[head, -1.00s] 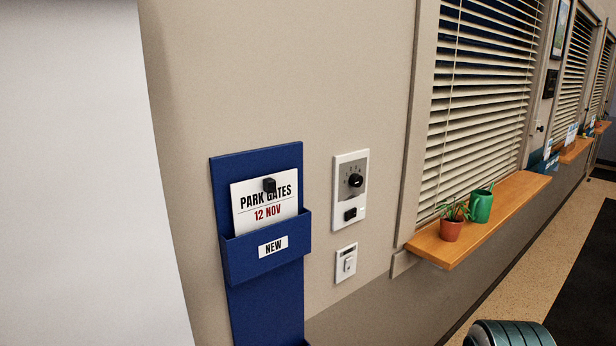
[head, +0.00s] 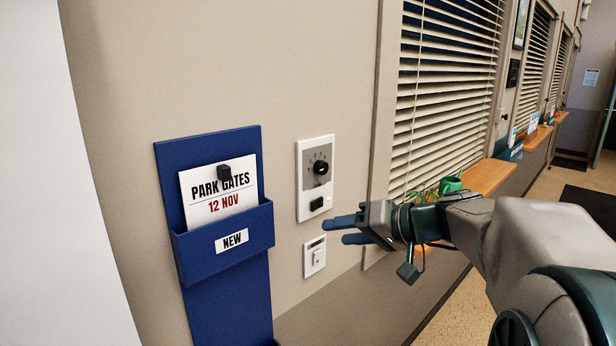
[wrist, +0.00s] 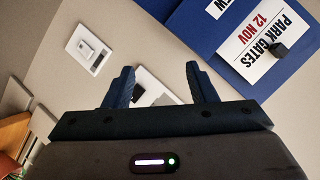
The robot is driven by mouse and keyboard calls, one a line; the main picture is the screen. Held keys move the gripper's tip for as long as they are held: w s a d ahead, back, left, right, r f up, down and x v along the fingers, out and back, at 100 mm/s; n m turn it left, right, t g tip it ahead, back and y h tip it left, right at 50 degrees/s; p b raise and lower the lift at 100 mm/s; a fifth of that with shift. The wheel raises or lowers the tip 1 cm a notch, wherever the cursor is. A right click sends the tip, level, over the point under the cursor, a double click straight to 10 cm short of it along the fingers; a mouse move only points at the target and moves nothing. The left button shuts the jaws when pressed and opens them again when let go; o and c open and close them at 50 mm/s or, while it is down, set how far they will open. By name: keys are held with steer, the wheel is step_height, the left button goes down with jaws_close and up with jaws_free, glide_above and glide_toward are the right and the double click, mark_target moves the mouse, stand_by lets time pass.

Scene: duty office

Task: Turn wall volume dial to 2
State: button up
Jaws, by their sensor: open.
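The wall volume dial (head: 320,168) is a round black knob on a grey scale plate, in the upper part of a white wall panel (head: 302,206). The scale marks are too small to read. My gripper (head: 340,230) is open and empty, just right of and below the panel, in front of the wall, pointing left. In the wrist view the two fingers (wrist: 160,85) stand apart in front of the panel (wrist: 160,92), which they and the gripper body partly hide; the dial is not clearly seen there.
A blue wall pocket (head: 195,258) with a "PARK GATES 12 NOV" card (head: 215,195) hangs left of the panel. A white light switch (head: 314,257) is below it.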

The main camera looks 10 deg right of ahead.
mark_target(325, 168)
steer(key=w+d+r+t+y, duration=0.1)
steer(key=w+d+r+t, duration=0.5)
steer(key=d, duration=0.3)
steer(key=shift+g, duration=0.4)
steer(key=p+x, duration=0.1)
steer(key=x, duration=0.3)
steer(key=p+x, duration=0.1)
steer(key=x, duration=0.4)
steer(key=p+x, duration=0.2)
steer(key=x, duration=0.3)
steer(key=shift+r, duration=0.4)
steer(key=c, duration=1)
